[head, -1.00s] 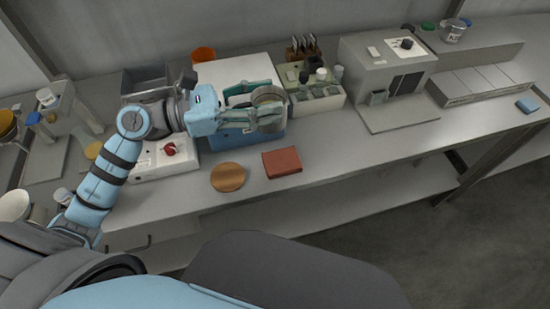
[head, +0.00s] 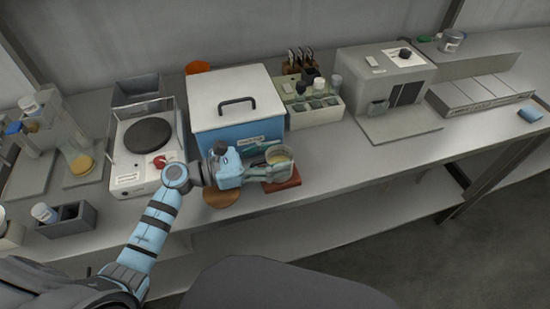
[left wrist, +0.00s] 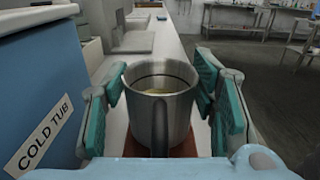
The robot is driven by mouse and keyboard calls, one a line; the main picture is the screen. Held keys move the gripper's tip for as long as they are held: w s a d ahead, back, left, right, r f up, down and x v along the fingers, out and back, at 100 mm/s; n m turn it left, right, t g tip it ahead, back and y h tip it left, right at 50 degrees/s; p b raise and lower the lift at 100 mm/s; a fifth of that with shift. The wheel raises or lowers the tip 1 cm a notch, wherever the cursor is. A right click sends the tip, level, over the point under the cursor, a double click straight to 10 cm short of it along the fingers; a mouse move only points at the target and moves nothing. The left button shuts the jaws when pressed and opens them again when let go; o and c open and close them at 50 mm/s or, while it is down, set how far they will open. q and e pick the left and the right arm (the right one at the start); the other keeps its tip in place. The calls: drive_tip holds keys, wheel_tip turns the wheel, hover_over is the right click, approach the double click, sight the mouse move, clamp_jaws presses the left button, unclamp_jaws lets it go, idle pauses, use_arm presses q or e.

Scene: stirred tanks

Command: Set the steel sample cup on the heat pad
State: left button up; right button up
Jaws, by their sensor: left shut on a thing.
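The steel sample cup (head: 279,157) is an open metal mug with pale yellow contents. It looks upright between the fingers of my left gripper (head: 268,161), which is shut on it. The left wrist view shows the cup (left wrist: 159,112) with a finger of the gripper (left wrist: 160,90) on each side and its handle towards the camera. The red square pad (head: 291,184), apparently the heat pad, lies directly below the cup and is partly hidden by it. I cannot tell whether the cup's base touches the pad. My right gripper is out of view.
The blue cold tub (head: 206,143) with its white lid stands behind my left gripper. A round cork-like mat (head: 221,197) lies left of the pad. A hot plate (head: 148,135) stands further left, a sample rack (head: 318,112) behind right. The bench right of the pad is clear.

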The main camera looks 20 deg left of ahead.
use_arm(q)
drive_tip(key=shift+f, duration=0.1)
drive_tip(key=o, duration=1.3)
